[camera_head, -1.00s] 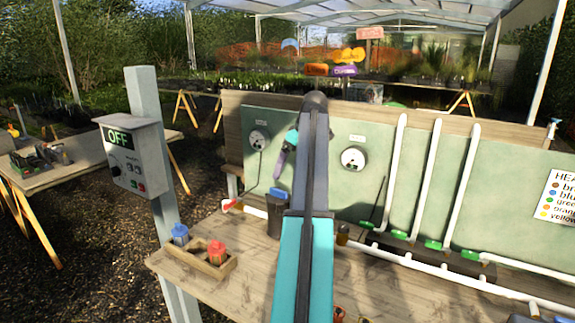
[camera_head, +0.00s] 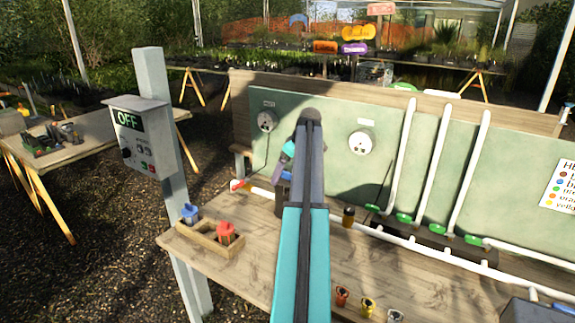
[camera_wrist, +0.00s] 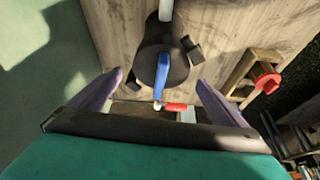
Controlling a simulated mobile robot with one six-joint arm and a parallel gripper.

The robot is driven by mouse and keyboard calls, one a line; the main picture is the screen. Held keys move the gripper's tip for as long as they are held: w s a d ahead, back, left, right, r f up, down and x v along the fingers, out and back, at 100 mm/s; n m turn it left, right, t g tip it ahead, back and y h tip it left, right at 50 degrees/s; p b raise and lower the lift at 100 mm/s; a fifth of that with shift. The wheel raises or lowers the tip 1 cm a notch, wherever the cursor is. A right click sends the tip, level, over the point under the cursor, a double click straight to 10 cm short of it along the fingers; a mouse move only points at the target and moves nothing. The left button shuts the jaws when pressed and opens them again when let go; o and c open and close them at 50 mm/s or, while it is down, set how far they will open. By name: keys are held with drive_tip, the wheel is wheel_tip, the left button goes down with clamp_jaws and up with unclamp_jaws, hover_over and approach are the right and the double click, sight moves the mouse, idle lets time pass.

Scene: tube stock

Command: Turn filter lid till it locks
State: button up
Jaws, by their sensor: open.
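The filter is a dark canister (camera_head: 282,204) standing on the wooden bench behind my arm; my arm hides part of it. In the wrist view its dark round lid (camera_wrist: 178,67) shows from above, with lugs at the sides and a blue bar (camera_wrist: 161,76) across it. My gripper (camera_wrist: 159,77) is open, its two purple fingers on either side of the lid and apart from it in the picture. In the head view my gripper (camera_head: 281,168) is just above the canister, partly hidden by my arm. I cannot tell the exact height gap.
A red-handled valve (camera_head: 238,186) sits on the white pipe beside the filter. A wooden tray (camera_head: 204,240) with blue and red pieces is at the bench's left end. A post carries a control box (camera_head: 141,140) reading OFF. White pipes rise along the green panel.

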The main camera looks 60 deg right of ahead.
drive_tip(key=shift+w+f, duration=0.2)
drive_tip(key=shift+f, duration=0.35)
drive_tip(key=c, duration=1.2)
drive_tip(key=shift+a+m+g+h+p, duration=0.1)
drive_tip(key=shift+m+g+h+p, duration=0.35)
drive_tip(key=shift+m, duration=1.25)
drive_tip(key=shift+m+h, duration=0.45)
drive_tip(key=shift+m, duration=0.25)
drive_tip(key=shift+m, duration=0.3)
drive_tip(key=shift+m+g+h+p, duration=0.35)
drive_tip(key=shift+m+h+p, duration=0.3)
drive_tip(key=shift+m, duration=1.05)
